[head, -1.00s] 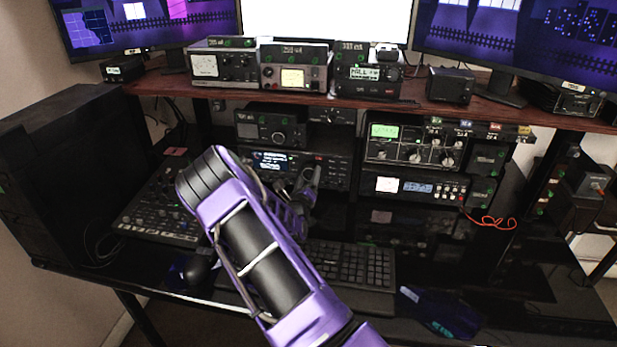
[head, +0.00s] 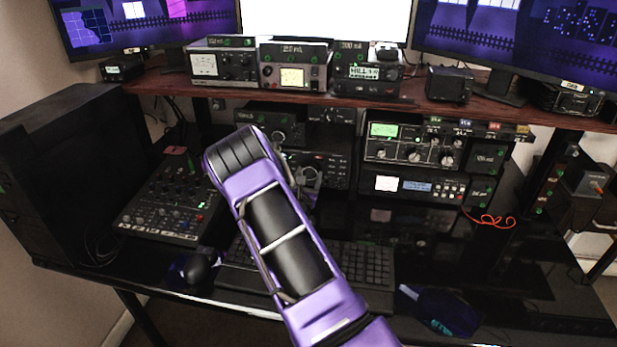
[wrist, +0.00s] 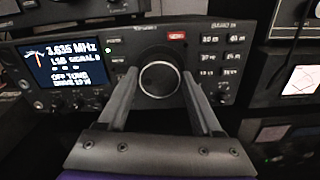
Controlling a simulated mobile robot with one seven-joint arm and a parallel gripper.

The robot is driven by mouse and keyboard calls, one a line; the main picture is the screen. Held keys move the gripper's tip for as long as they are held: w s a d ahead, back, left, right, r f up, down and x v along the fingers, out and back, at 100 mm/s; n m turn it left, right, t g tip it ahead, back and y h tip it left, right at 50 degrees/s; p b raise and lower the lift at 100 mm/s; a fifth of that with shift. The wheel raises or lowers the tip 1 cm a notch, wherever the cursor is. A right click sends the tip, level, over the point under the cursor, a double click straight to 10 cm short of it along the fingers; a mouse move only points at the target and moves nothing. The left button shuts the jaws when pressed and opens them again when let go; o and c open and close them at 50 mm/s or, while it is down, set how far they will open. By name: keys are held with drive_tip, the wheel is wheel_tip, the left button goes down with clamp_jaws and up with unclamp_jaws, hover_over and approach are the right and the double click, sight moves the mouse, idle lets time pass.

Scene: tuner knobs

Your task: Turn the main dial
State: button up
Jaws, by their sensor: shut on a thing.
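The main dial (wrist: 160,79) is a large round black knob with a pale ring on its face, at the middle of a black radio's front. It is near the centre of the wrist view. My gripper (wrist: 159,72) has one grey finger on each side of the dial and is shut on it. The radio (wrist: 117,50) has a lit screen (wrist: 60,66) left of the dial reading about 3.635 MHz. In the head view my purple arm hides the radio's left part, and the radio's right part (head: 338,170) shows beside it.
Small buttons (wrist: 222,55) lie right of the dial. Other radios (head: 410,145) stand to the right, under the wooden shelf (head: 160,84). A mixer (head: 170,205) is at left. A keyboard (head: 365,268) and mouse (head: 198,265) lie in front.

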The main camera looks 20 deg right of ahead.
drive_tip(key=shift+m, duration=0.9)
drive_tip(key=o, duration=1.4)
drive_tip(key=shift+s, duration=0.1)
drive_tip(key=v, duration=1.7)
drive_tip(key=shift+s+a, duration=0.1)
drive_tip(key=shift+a, duration=0.05)
